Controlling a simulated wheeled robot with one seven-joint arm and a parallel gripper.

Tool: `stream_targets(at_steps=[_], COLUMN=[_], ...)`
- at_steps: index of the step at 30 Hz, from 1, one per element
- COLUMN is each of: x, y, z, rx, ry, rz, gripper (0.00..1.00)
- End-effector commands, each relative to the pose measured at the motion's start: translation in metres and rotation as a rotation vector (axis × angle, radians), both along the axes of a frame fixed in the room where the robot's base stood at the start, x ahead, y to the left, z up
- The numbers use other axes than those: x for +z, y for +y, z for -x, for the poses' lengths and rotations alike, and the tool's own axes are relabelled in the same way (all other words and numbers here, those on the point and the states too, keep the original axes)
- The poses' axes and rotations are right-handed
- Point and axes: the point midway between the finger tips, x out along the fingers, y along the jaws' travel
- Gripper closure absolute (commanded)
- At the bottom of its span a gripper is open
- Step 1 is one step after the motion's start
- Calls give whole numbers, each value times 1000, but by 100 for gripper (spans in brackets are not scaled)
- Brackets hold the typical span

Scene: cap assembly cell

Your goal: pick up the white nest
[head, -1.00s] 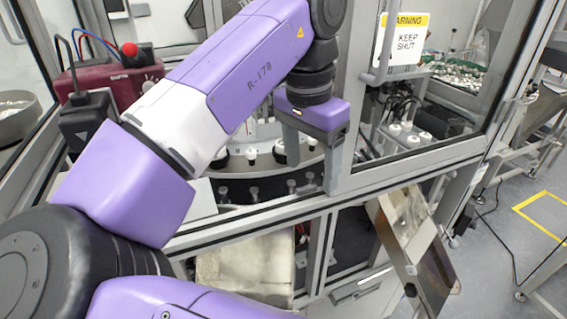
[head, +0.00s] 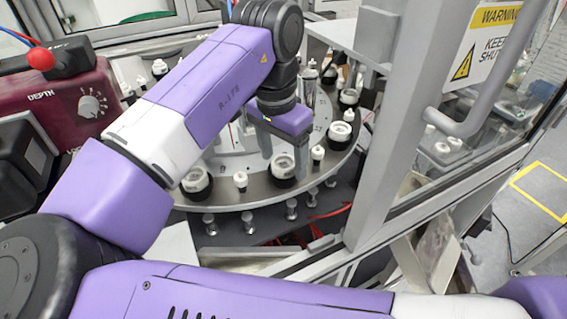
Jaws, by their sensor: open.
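Several round nests, dark cups with pale tops, stand around a metal turntable (head: 240,197). One nest (head: 283,166) is at the front, just below my gripper in the picture. Another nest (head: 196,181) is at the front left, and one more (head: 339,133) is at the right. I cannot tell which of them is the white nest. My gripper (head: 287,142) is open above the turntable, with nothing seen between its fingers. The fingers are small and partly hidden by the purple gripper body, and their height above the nests is unclear.
Small white-topped pieces (head: 240,181) stand between the nests. A grey frame post (head: 385,130) and a door with a warning sign (head: 485,45) are close on the right. A maroon control box (head: 85,100) with a knob is at the left.

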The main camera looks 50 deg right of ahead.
Motion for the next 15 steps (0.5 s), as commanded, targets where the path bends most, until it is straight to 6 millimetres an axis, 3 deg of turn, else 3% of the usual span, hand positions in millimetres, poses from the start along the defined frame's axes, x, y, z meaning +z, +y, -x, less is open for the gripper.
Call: stream_targets(at_steps=[6,15], x=[-2,-1], y=[0,0], z=[0,0], rx=[0,0], ry=[-1,-1], rz=[0,-1], gripper=[30,86])
